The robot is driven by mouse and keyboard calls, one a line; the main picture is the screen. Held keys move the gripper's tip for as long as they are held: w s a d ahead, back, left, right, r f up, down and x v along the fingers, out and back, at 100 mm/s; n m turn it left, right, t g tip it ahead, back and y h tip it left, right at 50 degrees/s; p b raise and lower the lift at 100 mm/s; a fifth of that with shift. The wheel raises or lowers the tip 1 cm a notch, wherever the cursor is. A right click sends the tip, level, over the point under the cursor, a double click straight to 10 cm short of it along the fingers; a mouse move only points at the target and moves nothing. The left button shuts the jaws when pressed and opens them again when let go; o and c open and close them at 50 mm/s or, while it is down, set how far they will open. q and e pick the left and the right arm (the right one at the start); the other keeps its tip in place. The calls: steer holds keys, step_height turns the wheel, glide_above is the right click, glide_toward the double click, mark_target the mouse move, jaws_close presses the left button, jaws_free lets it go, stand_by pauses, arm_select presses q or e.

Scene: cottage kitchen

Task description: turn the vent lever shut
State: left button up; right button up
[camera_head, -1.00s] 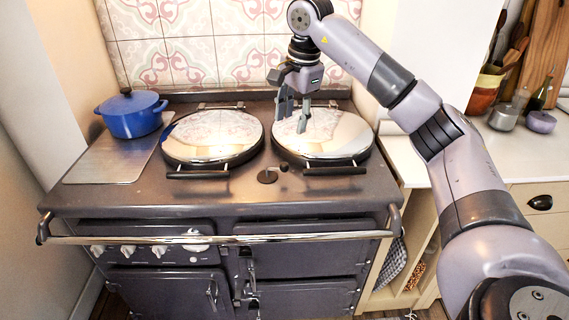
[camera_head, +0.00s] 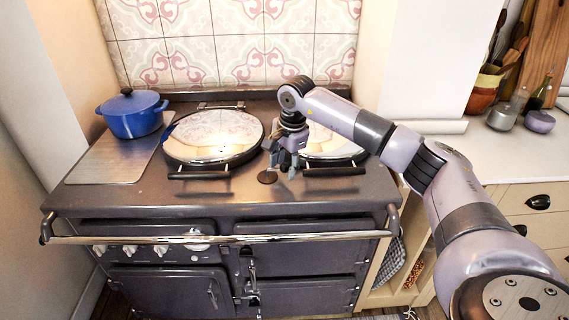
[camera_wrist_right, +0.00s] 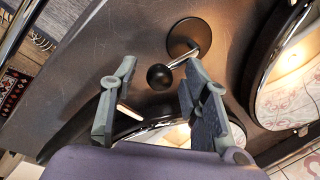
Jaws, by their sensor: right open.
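The vent lever shows in the right wrist view as a small metal arm with a black ball knob (camera_wrist_right: 159,77), set on a round dark disc (camera_wrist_right: 189,38) on the stove top. In the head view the disc (camera_head: 267,177) lies between the two round lids, near the front; the knob there is largely hidden by the gripper. My right gripper (camera_head: 282,172) points down over the lever and is open. In the right wrist view its fingers (camera_wrist_right: 160,100) stand on either side of the knob, apart from it as far as I can see. My left gripper is not in view.
Two domed metal lids (camera_head: 213,135) flank the lever; the right lid (camera_head: 335,146) is partly behind my right arm. A blue pot (camera_head: 133,114) stands on a metal plate (camera_head: 105,165) at left. A chrome rail (camera_head: 215,239) runs along the stove's front.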

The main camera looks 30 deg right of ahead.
steer(key=shift+s+f, duration=0.1)
steer(key=shift+s, duration=0.05)
jaws_close()
stand_by(0.4)
steer(key=shift+s+a, duration=0.1)
steer(key=m, duration=0.1)
steer(key=a+m, duration=0.1)
steer(key=m, duration=0.1)
steer(key=shift+s+h, duration=0.3)
steer(key=a+m, duration=0.1)
steer(key=m, duration=0.2)
steer(key=shift+s+a+f+m+h, duration=0.1)
steer(key=shift+s+a+m+h, duration=0.05)
steer(key=shift+a+m+h, duration=0.2)
steer(key=a+m, duration=0.1)
steer(key=m, duration=0.2)
steer(key=shift+a+m+g+h, duration=0.25)
steer(key=shift+a+g, duration=0.1)
steer(key=shift+g, duration=0.05)
steer(key=shift+w+a+m+g, duration=0.15)
steer(key=shift+w+a+m, duration=0.2)
steer(key=shift+m, duration=0.65)
steer(key=shift+w+a+m+g, duration=0.15)
steer(key=shift+a+m, duration=0.3)
steer(key=shift+m, duration=0.55)
